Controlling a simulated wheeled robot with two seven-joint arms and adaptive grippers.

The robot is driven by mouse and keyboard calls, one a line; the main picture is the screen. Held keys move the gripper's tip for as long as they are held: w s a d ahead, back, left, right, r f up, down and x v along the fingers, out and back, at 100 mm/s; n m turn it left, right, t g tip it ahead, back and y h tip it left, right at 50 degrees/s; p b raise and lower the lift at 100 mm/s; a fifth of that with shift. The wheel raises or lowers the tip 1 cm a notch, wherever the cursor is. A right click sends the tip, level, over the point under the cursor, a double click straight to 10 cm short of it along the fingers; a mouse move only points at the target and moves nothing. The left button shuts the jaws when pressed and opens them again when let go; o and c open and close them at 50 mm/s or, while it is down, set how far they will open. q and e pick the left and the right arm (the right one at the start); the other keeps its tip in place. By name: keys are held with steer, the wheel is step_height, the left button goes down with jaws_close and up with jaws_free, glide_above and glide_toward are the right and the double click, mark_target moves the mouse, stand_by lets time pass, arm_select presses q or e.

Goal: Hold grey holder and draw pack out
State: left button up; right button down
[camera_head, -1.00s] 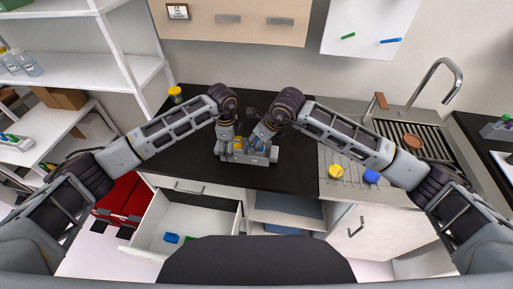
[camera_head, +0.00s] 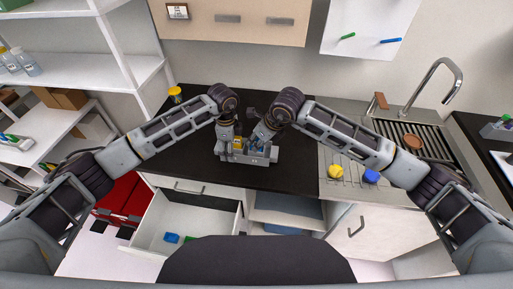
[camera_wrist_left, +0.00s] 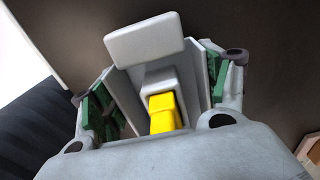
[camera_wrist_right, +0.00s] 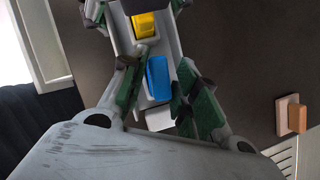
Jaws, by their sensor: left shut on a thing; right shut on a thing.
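The grey holder (camera_head: 262,159) stands on the black counter in the head view. Its end plate (camera_wrist_left: 145,40) shows in the left wrist view, with a yellow pack (camera_wrist_left: 164,114) seated in it. My left gripper (camera_head: 229,146) is shut on the holder's left part, its green pads against the outer walls. A blue pack (camera_wrist_right: 157,77) sits along the holder beside the yellow pack (camera_wrist_right: 144,24) in the right wrist view. My right gripper (camera_head: 260,146) is shut with its green pads either side of the blue pack; its lower part is hidden in the holder.
A yellow-lidded jar (camera_head: 175,93) stands at the counter's back left. The sink (camera_head: 405,140) is at the right, with a yellow item (camera_head: 335,172) and a blue item (camera_head: 371,177) in front. An open drawer (camera_head: 190,225) juts out below the counter.

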arm_select(q)
steer(key=shift+a+f, duration=0.1)
steer(key=shift+f, duration=0.05)
arm_select(e)
steer(key=shift+a+r, duration=0.1)
steer(key=shift+r, duration=0.75)
steer(key=shift+r, duration=0.65)
arm_select(q)
steer(key=shift+a+f, duration=0.15)
steer(key=shift+a, duration=0.05)
arm_select(e)
steer(key=shift+w+r, duration=0.1)
steer(key=shift+r, duration=2)
arm_select(q)
steer(key=shift+d, duration=0.1)
steer(key=shift+d+r, duration=0.1)
steer(key=shift+r, duration=0.1)
arm_select(e)
steer(key=shift+f, duration=0.15)
arm_select(q)
steer(key=shift+d+r, duration=0.1)
arm_select(e)
step_height(320, 180, up, 7)
